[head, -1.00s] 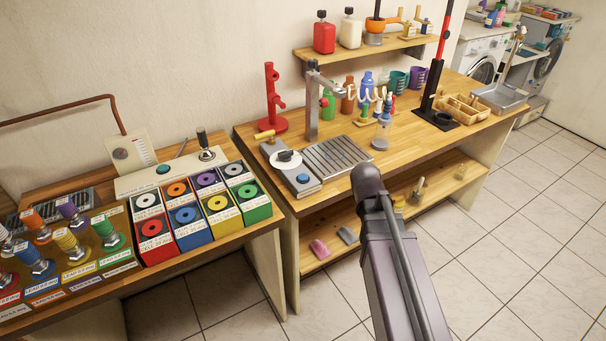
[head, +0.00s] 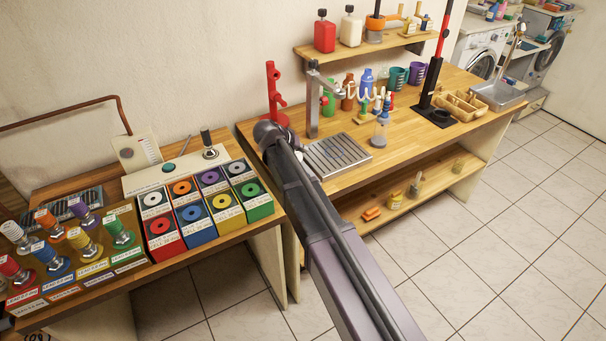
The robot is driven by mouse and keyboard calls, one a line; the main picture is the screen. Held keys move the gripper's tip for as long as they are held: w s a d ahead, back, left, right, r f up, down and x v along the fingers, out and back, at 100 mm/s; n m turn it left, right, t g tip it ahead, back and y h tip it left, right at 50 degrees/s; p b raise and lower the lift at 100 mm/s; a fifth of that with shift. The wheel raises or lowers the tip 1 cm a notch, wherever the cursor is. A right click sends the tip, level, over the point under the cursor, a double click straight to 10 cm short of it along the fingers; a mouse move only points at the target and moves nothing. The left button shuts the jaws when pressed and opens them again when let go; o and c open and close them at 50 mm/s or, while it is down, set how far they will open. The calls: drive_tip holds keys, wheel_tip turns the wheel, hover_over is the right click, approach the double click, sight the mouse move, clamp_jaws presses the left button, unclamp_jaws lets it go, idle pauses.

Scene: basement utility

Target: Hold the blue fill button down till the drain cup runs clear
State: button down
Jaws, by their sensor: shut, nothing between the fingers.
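A second blue button, on the grey unit beside the slatted drain tray (head: 338,156), showed earlier and is now hidden behind my arm. The tall grey spout (head: 313,100) stands behind the tray. A clear vessel with greyish contents (head: 380,133) stands right of the tray; I cannot tell whether it is the drain cup. My arm's dark rounded joint covers the grey unit's place. My gripper's fingers do not show, so contact with either button cannot be seen.
A red stand (head: 272,90) is just behind my arm's end. Coloured boxes (head: 222,207) and bottles in a rack fill the left bench. A black and red upright press (head: 434,85) and wooden tray (head: 463,103) stand at right. The tiled floor at right is clear.

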drive_tip(key=shift+f, duration=0.2)
wheel_tip(320, 180, down, 8)
drive_tip(key=b, duration=0.8)
drive_tip(key=shift+f+b, duration=0.25)
drive_tip(key=shift+b, duration=0.15)
drive_tip(key=shift+f+b, duration=0.85)
drive_tip(key=shift+b, duration=0.05)
idle(5.3)
